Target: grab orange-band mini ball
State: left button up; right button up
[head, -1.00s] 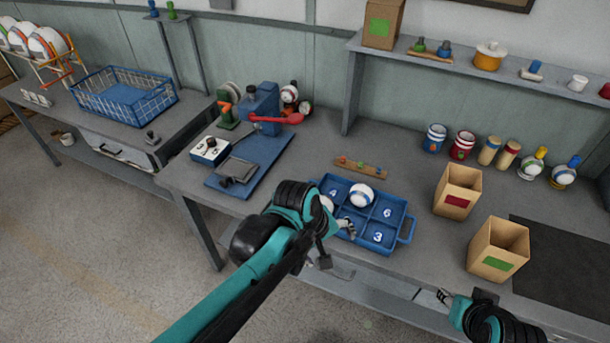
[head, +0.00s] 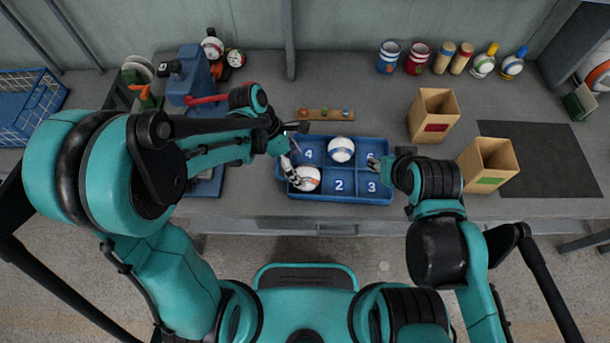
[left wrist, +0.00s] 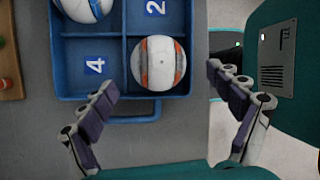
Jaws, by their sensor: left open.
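The orange-band mini ball (head: 307,179) sits in the front-left compartment of the blue tray (head: 357,200). It is white with orange and grey bands and also shows in the left wrist view (left wrist: 158,62). My left gripper (head: 292,165) is open and empty at the tray's left side, close to this ball. In the left wrist view the ball lies ahead, between the lines of the spread fingers; no contact shows. A blue-band ball (head: 341,149) sits in the back-middle compartment. My right gripper (head: 376,163) is at the tray's right side; its jaw opening is too small to judge.
A blue press with a red lever (head: 205,99) stands left of the tray, partly behind my left arm. A wooden strip with coloured knobs (head: 325,114) lies behind the tray. Cardboard boxes (head: 433,115) (head: 487,165) and a dark mat (head: 540,155) are to the right.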

aim_at(301, 170)
pick_arm(q)
jog(key=b+x, duration=0.1)
jog(key=x, duration=0.3)
jog(key=shift+w+f+b, duration=0.1)
jog(key=shift+f+b, duration=0.05)
jog(key=shift+b, duration=0.2)
jog(key=shift+c, duration=0.7)
jog(key=c, duration=1.1)
jog(key=shift+r, duration=0.2)
notch_tip(301, 170, up, 5)
jog(key=p, duration=0.2)
jog(key=shift+f+p, duration=0.2)
jog(key=shift+p, duration=0.15)
jog(key=d+r+p, duration=0.1)
jog(key=d+r, duration=0.1)
jog(key=d, duration=0.2)
jog(key=d+r+p, duration=0.1)
jog(key=d+r, duration=0.1)
jog(key=d, duration=0.1)
jog(key=d+r+p, duration=0.1)
jog(key=d+r, duration=0.1)
jog(key=d, duration=0.2)
jog(key=shift+s+d+r, duration=0.1)
jog(key=shift+s+d, duration=0.1)
jog(key=shift+d, duration=0.1)
